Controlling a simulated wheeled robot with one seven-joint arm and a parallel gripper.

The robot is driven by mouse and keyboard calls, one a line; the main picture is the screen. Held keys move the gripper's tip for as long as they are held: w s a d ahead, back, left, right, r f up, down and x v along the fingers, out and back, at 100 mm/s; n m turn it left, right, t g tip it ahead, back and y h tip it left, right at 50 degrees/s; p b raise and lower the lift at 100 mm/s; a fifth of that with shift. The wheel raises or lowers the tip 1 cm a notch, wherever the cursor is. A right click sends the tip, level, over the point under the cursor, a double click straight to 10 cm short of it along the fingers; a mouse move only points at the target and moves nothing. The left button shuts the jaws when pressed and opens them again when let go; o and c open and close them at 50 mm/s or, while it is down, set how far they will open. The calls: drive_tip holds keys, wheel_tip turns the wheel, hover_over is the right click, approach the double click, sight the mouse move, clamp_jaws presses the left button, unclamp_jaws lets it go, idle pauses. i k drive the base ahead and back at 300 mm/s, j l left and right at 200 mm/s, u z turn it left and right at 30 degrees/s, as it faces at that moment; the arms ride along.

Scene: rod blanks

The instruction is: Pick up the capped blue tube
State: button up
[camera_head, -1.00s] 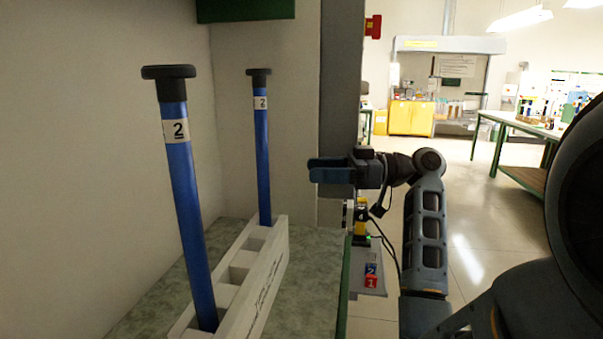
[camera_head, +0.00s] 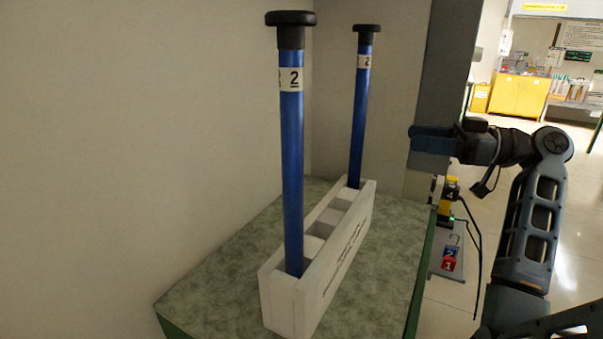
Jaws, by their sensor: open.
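Two blue tubes with black caps and labels marked 2 stand upright in a white rack (camera_head: 335,262). The near capped blue tube (camera_head: 292,160) is in the rack's front slot. The far capped blue tube (camera_head: 359,120) is in the back slot. My gripper (camera_head: 415,138) is to the right of both tubes, apart from them, and points left. It is open, with nothing seen between its fingers. The lower ends of the tubes are hidden inside the rack.
The rack stands on a green speckled counter (camera_head: 222,285) against a plain wall. A grey post (camera_head: 440,70) rises behind my gripper. Red and blue numbered blocks (camera_head: 449,259) sit on a low shelf at the right. Yellow cabinets (camera_head: 520,96) stand far behind.

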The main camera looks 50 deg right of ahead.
sight(290, 24)
drive_tip(key=k+j, duration=0.1)
drive_tip(key=j, duration=0.4)
drive_tip(key=j+u, duration=0.1)
drive_tip(key=j, duration=0.45)
drive_tip(key=k+j, duration=0.1)
drive_tip(key=j, duration=0.4)
